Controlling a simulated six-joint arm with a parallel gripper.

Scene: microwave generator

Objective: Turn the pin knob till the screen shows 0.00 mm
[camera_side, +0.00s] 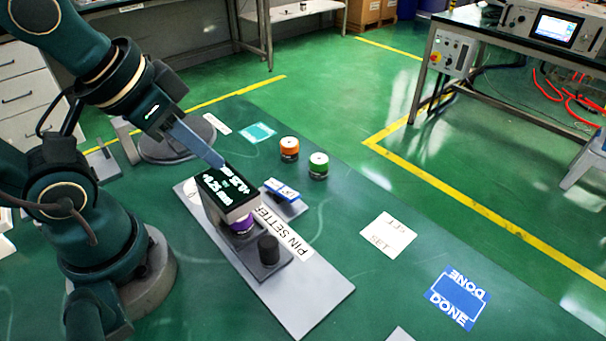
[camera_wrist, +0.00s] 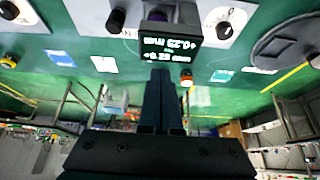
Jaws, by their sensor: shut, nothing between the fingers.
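The PIN SETTER plate (camera_side: 320,300) lies on the green table. On it stands a block with a dark screen (camera_side: 228,188) showing two lines of white digits ending in mm. In the wrist view the screen (camera_wrist: 170,55) seems to read about +0.23 mm, though the digits are small and turned. A black knob (camera_side: 268,248) stands upright on the plate in front of the block; a black knob also shows in the wrist view (camera_wrist: 115,20). A purple-ringed part (camera_side: 241,226) sits under the screen. My gripper (camera_side: 221,163) is shut and empty at the screen's far edge, away from the knob.
An orange-topped part (camera_side: 289,148) and a green-topped part (camera_side: 318,164) stand right of the screen. A small blue-and-white piece (camera_side: 282,190) is beside the block. A white label (camera_side: 387,237) and a blue DONE mat (camera_side: 456,298) lie on clear table at right.

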